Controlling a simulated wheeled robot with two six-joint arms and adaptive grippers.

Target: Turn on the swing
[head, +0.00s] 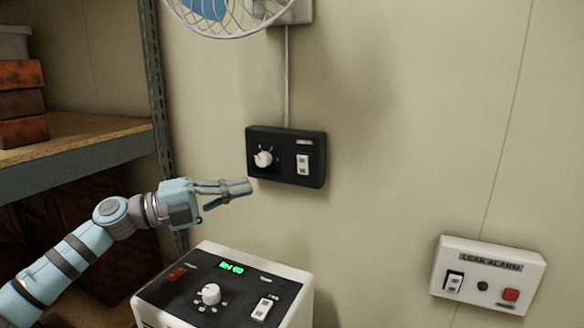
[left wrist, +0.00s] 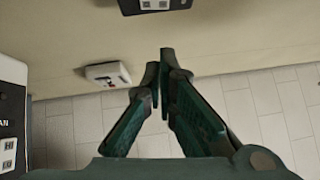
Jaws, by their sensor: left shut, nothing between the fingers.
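A black control box (head: 287,172) is on the wall below the fan, with a white knob (head: 263,158) on its left and a white rocker switch (head: 303,164) on its right. The small labels are too small to read, and I cannot tell the rocker's position. The box's lower part with the switch also shows at the top of the left wrist view (left wrist: 160,6). My left gripper (head: 250,187) is shut and empty, its fingertips near the box's lower left corner in the picture. I cannot tell whether they touch it. My right gripper is not in view.
A wall fan (head: 230,12) hangs above, joined to the box by a cable. A white machine with a black panel (head: 225,292) and green display stands below my gripper. A leak alarm box (head: 488,275) is at right, and a shelf (head: 80,140) at left.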

